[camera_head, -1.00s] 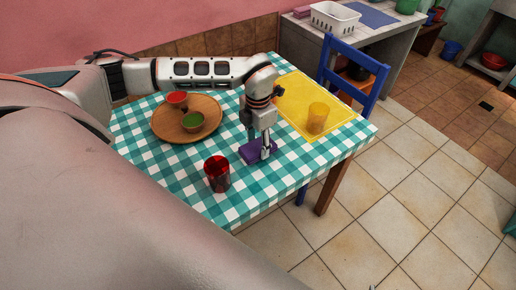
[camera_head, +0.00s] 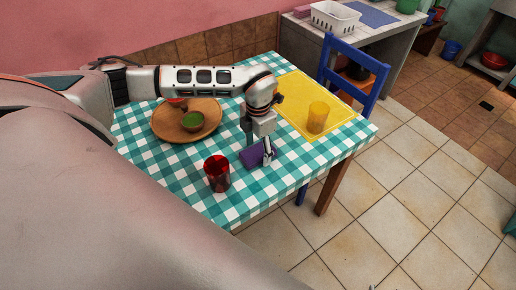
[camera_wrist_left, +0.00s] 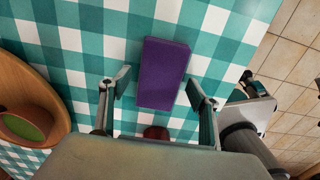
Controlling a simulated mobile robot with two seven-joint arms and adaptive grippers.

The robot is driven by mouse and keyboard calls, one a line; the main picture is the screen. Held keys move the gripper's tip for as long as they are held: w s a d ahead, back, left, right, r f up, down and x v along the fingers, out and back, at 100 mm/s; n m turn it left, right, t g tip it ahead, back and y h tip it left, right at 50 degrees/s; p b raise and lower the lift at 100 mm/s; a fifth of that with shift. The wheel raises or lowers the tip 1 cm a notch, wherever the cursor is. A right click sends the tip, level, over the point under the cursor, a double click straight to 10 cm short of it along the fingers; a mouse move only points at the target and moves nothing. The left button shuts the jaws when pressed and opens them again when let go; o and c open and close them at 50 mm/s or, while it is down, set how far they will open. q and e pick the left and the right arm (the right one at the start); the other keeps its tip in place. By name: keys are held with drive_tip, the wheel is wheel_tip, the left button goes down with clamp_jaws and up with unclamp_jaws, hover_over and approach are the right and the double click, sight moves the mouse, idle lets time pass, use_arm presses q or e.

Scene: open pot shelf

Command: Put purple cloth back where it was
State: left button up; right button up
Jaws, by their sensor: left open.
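The purple cloth (camera_head: 250,157), a thick folded rectangle, is at the near part of the checked table, right of the red glass (camera_head: 217,174). In the left wrist view the cloth (camera_wrist_left: 163,73) shows upright in the picture, a little longer than wide. My left gripper (camera_head: 268,158) is at the cloth. In the wrist view its open fingers (camera_wrist_left: 158,88) stand on both sides of the cloth, with a gap on each side. I cannot tell whether the cloth lies fully flat.
A wooden plate (camera_head: 165,128) carries a green bowl (camera_head: 193,121) and a red bowl (camera_head: 176,103), the latter partly behind my arm. A yellow mat (camera_head: 292,100) holds an orange glass (camera_head: 317,117). A blue chair (camera_head: 373,92) stands at the right edge.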

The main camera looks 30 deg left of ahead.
sight(258, 151)
use_arm(q)
wheel_tip(258, 151, up, 12)
drive_tip(key=shift+r, duration=0.15)
idle(0.3)
idle(0.5)
